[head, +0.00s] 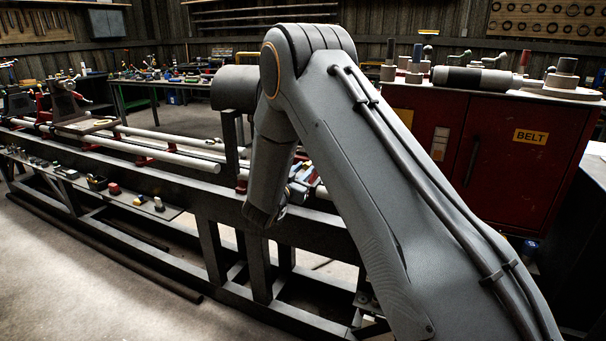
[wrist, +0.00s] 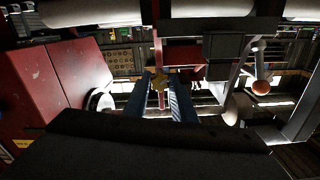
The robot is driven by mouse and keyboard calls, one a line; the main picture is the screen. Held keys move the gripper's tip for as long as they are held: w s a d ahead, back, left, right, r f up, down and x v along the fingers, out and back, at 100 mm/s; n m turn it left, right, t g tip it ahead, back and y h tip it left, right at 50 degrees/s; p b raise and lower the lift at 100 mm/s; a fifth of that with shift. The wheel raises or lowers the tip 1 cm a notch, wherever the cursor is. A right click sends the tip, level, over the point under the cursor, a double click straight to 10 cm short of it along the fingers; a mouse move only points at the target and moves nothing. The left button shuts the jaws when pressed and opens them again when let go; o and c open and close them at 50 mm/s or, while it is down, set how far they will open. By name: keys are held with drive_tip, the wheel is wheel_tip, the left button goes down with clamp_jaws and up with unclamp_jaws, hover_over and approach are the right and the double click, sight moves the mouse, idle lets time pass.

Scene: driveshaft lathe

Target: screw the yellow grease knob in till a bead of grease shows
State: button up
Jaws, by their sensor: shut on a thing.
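The yellow grease knob (wrist: 160,82) shows in the middle of the wrist view, small and dark yellow, at the tips of my gripper (wrist: 161,88). The two dark fingers lie one on each side of it and are shut on it. A red upright bar (wrist: 158,45) stands right behind the knob in the picture. I cannot make out any grease, nor how deep the knob sits. In the head view my arm covers the knob.
The long dark lathe bed (head: 110,165) with pale rods runs across the head view. A red cabinet (head: 480,160) marked BELT stands at the right. A low shelf (head: 90,190) holds several small parts. The wrist view shows an orange-red ball knob (wrist: 261,87) on a lever at the right.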

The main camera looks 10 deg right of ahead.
drive_tip(key=m+b, duration=0.3)
drive_tip(key=m, duration=0.2)
drive_tip(key=shift+w+a+m, duration=0.1)
drive_tip(key=shift+m, duration=0.2)
drive_tip(key=shift+r, duration=0.1)
idle(0.3)
drive_tip(key=o, duration=1.1)
drive_tip(key=shift+c, duration=0.2)
drive_tip(key=v, duration=0.7)
drive_tip(key=shift+s+a+b, duration=0.2)
drive_tip(key=shift+s+b, duration=0.15)
drive_tip(key=shift+b, duration=0.1)
drive_tip(key=shift+w, duration=0.1)
